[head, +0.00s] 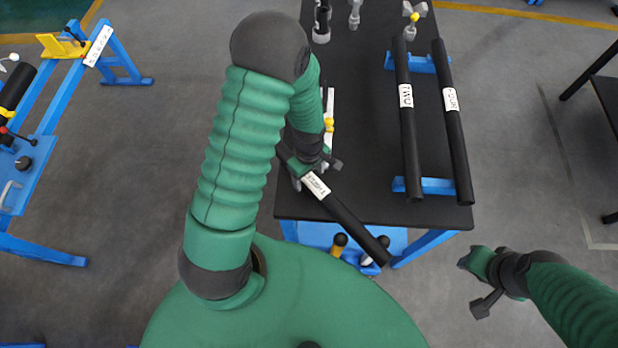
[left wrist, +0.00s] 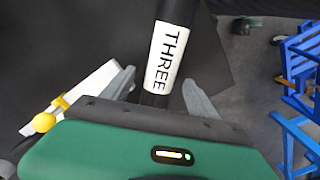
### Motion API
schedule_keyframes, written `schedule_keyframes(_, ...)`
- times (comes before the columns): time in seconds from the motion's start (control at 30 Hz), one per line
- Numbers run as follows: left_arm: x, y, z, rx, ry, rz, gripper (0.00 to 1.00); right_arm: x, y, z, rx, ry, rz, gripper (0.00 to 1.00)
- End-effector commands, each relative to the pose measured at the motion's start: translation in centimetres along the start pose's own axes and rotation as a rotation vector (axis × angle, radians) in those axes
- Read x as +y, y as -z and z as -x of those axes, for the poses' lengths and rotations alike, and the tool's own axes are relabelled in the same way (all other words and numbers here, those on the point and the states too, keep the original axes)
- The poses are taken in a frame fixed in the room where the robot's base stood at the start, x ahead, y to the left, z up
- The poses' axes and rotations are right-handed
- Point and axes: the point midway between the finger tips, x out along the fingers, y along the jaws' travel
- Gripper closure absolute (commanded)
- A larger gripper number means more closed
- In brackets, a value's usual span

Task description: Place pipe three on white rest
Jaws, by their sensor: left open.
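Pipe three (head: 345,219) is a black tube with a white label reading THREE. It lies diagonally in the head view, its near end sticking out past the table's front edge. My left gripper (head: 316,170) is at its labelled part, with the far end partly hidden by my arm. In the left wrist view, pipe three (left wrist: 160,75) passes between the spread fingers of my left gripper (left wrist: 160,92). The white rest (head: 330,112) with a yellow knob is partly hidden behind my arm; it also shows left of the pipe in the left wrist view (left wrist: 75,93). I cannot tell whether they touch. My right gripper (head: 480,283) is open and empty.
Pipes two (head: 409,135) and four (head: 456,140) lie on blue supports (head: 437,186) on the black table (head: 375,205). Small fittings (head: 413,20) stand at its far end. A blue frame (head: 118,62) stands left; floor between is clear.

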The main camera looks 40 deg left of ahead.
Motion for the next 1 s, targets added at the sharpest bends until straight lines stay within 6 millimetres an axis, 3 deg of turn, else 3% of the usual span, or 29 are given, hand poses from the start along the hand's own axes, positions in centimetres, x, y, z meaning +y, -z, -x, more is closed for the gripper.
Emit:
schedule_keyframes(0.1,0.01,0.01,-1.06,0.000,0.001,0.000,0.32,0.00,0.00,0.03,0.000,0.000,0.000,0.64)
schedule_keyframes(0.3,0.02,0.03,-1.05,0.001,-0.002,0.000,0.33,0.00,-0.01,0.00,0.000,0.000,0.000,0.64)
schedule_keyframes(0.8,0.07,0.04,-1.04,0.001,-0.001,0.000,0.99,0.00,-0.01,-0.01,0.000,0.000,0.000,0.64)
schedule_keyframes(1.0,0.10,0.05,-1.04,0.001,-0.002,0.000,1.00,0.00,-0.01,-0.01,0.000,0.000,0.000,0.64)
